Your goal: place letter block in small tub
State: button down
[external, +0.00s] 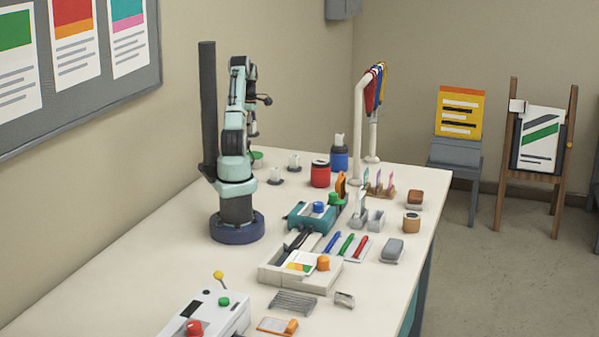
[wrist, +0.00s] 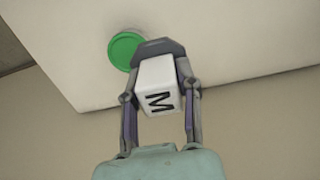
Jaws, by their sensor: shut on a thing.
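My gripper (wrist: 159,82) is shut on a white letter block (wrist: 159,88) with a black "M" on the face turned to the wrist camera. The block sits between the two fingers. A small green round tub (wrist: 124,50) shows past the fingertips in the wrist view, up and left of the block and apart from it. In the external view this tub (external: 257,157) stands at the far end of the table, behind my arm and partly hidden. My gripper and the block cannot be made out clearly there.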

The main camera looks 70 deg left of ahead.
send_over(254, 154)
notch_tip(254, 154, down, 7)
jog(key=shift+r, duration=0.15)
jog(key=shift+d+f, duration=0.1)
jog(key=shift+f, duration=1.25)
jog(key=shift+f, duration=0.1)
jog(key=c, duration=0.8)
grip_release()
jog(key=shift+f, duration=0.1)
